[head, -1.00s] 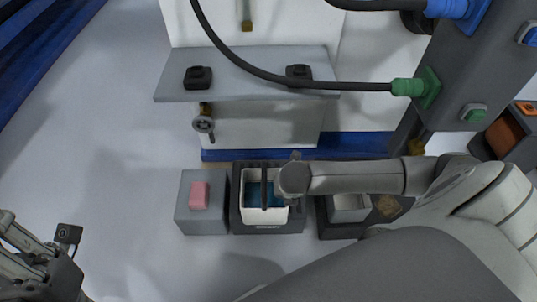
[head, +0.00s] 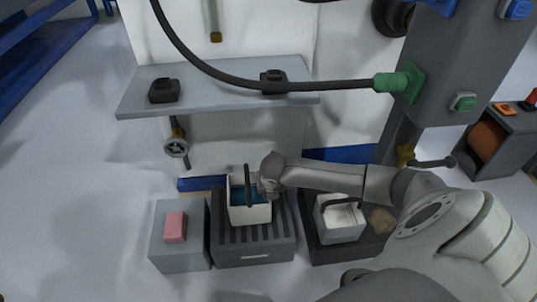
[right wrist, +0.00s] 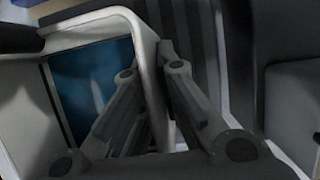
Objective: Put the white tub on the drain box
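The white tub (head: 252,214), with blue liquid inside and a dark upright handle, is over the dark slatted drain box (head: 256,250). It looks level; whether its bottom touches the slats I cannot tell. My right gripper (head: 268,186) is at the tub's right side. In the right wrist view, the fingers of my right gripper (right wrist: 160,62) straddle the tub's side wall (right wrist: 150,75), one inside and one outside, and appear closed on it. The blue liquid (right wrist: 92,85) shows beside them. My left gripper is not in view.
A grey block (head: 180,252) with a pink sponge-like piece (head: 175,227) stands left of the drain box. A second pale tub (head: 340,222) with a dark handle sits on a dark base at right. A grey shelf (head: 217,97) with black fixtures and a hanging cable (head: 300,87) is behind.

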